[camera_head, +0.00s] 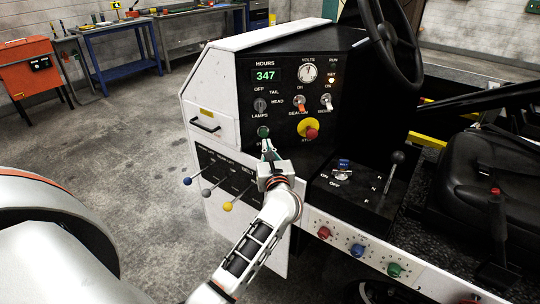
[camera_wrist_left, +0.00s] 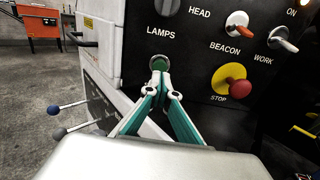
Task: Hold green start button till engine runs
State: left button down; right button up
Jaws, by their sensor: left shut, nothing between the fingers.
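The green start button (camera_head: 263,131) is on the black control panel (camera_head: 285,135), below the lamps knob. It also shows in the left wrist view (camera_wrist_left: 159,62), just beyond my fingertips. My left gripper (camera_head: 267,150) is shut and empty, its teal fingers (camera_wrist_left: 159,84) pointing at the button. The tips overlap the button's lower edge in the wrist view; I cannot tell whether they touch or press it. A small orange light (camera_head: 331,73) glows between the RUN and KEY labels. The hours display (camera_head: 265,75) reads 347. My right gripper is not in view.
A red stop knob on yellow (camera_head: 311,132) is right of the button. Toggle switches (camera_head: 300,106) sit above it. Levers with blue, grey and yellow knobs (camera_head: 228,206) stick out at lower left. A steering wheel (camera_head: 385,40) and a gear lever (camera_head: 397,158) are to the right.

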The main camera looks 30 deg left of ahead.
aim_at(264, 135)
pick_arm(q)
jog(key=shift+x, duration=1.9)
jog(key=shift+x, duration=0.85)
